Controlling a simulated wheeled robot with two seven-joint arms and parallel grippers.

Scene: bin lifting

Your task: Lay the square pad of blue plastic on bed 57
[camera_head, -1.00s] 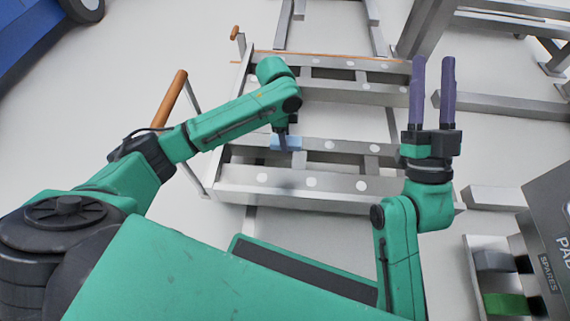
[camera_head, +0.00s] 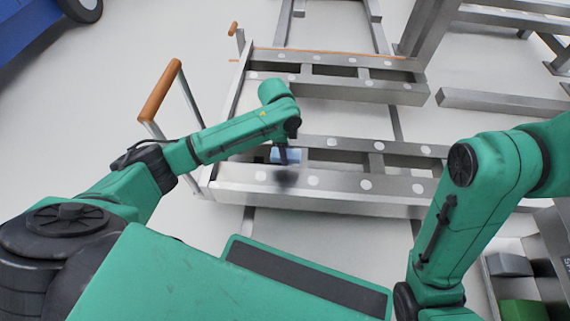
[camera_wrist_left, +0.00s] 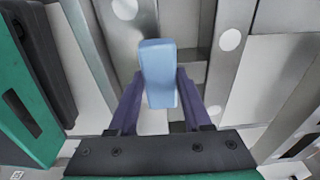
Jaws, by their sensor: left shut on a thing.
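My left gripper (camera_head: 282,155) is shut on a light blue pad (camera_head: 291,156) and holds it over the front part of a metal rack (camera_head: 340,202). In the left wrist view the pad (camera_wrist_left: 158,72) sits between the two purple fingers of my left gripper (camera_wrist_left: 158,95), with steel rails behind it. Round white spots mark the rails. I cannot tell whether the pad touches a rail. I see no number 57, so I cannot tell which spot is bed 57. My right arm bends down at the right; its gripper is out of view.
Orange-topped handles (camera_head: 160,91) stand at the rack's left side. A box with a grey pad (camera_head: 509,264) and a green pad (camera_head: 523,312) is at the lower right. Steel beams (camera_head: 505,103) lie at the right back. A blue thing (camera_head: 40,30) is at upper left.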

